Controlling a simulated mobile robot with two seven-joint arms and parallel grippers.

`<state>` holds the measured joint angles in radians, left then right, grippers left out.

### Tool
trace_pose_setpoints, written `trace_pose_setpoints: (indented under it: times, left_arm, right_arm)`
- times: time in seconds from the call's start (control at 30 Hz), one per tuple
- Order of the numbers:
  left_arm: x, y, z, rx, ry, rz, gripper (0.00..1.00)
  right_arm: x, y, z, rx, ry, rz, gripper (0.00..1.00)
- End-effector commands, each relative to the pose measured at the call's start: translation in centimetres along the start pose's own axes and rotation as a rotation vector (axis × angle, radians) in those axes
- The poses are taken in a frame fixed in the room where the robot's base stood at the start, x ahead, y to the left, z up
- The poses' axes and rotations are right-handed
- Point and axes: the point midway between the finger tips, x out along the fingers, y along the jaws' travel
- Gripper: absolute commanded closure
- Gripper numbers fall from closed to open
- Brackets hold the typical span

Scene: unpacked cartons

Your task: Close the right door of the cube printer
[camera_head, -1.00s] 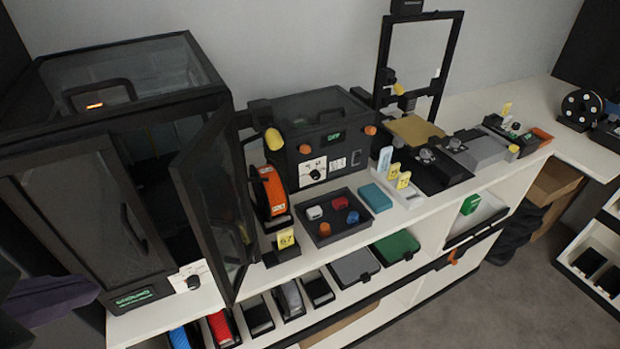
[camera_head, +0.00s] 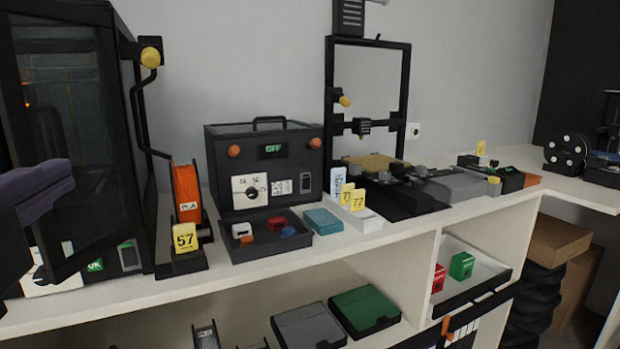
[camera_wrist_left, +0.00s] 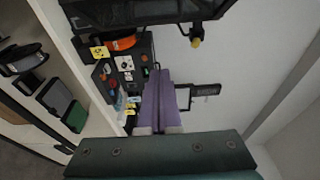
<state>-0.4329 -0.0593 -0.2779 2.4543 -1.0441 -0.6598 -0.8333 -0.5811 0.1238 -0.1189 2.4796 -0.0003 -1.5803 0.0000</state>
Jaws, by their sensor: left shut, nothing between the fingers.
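The cube printer (camera_head: 140,200) is a black-framed cabinet with clear panels at the left of the head view, cut off by the picture edge. Its right door (camera_head: 85,120) is a dark-framed pane with a black bar handle. The door's lower edge slants out from the front, so it stands partly open. My left gripper (camera_head: 62,172) has purple fingers, shut and empty, in front of the door at the left edge. Contact with the door cannot be told. In the left wrist view the shut fingers (camera_wrist_left: 163,75) point past the printer's dark frame (camera_wrist_left: 150,12). My right gripper is not in view.
A spool with orange filament (camera_head: 187,190) and a yellow 57 tag (camera_head: 185,236) stand close right of the printer. A black dryer box (camera_head: 265,170) and a parts tray (camera_head: 235,252) follow. The white shelf (camera_head: 130,313) has a narrow free front strip.

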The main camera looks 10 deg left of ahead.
Motion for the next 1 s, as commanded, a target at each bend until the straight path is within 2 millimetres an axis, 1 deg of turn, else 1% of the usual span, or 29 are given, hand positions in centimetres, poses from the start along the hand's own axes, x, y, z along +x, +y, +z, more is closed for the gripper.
trace_pose_setpoints:
  times: [0.07,0.17,0.33,0.5,0.57,0.6,0.7,0.8,1.0]
  left_arm:
    - [0.5,-0.2,0.0,0.005,0.001,-0.005,1.00]
    - [1.8,-0.5,0.0,0.004,0.000,-0.006,1.00]
    - [5.4,-0.6,0.1,0.003,-0.002,-0.006,1.00]
    - [9.0,-0.3,0.0,0.002,-0.001,-0.003,1.00]
    - [10.2,-0.4,0.1,0.001,-0.002,-0.003,1.00]
    - [10.2,-0.3,0.9,0.004,-0.003,0.000,1.00]
    - [10.5,-0.3,2.4,0.005,-0.002,0.001,1.00]
    - [10.7,-0.2,3.3,0.002,-0.002,0.001,1.00]
    - [10.8,-0.1,4.0,0.000,-0.001,0.001,1.00]
  right_arm:
    - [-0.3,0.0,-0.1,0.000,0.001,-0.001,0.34]
    - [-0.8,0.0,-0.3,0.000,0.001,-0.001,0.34]
    - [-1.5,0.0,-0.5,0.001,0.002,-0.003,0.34]
    - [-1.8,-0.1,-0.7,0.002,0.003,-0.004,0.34]
    - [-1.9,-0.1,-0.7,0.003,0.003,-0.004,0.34]
    - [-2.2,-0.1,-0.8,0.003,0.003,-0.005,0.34]
    - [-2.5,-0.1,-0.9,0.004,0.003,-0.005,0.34]
    - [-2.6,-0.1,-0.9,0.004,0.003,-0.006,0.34]
    - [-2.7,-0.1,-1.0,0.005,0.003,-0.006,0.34]
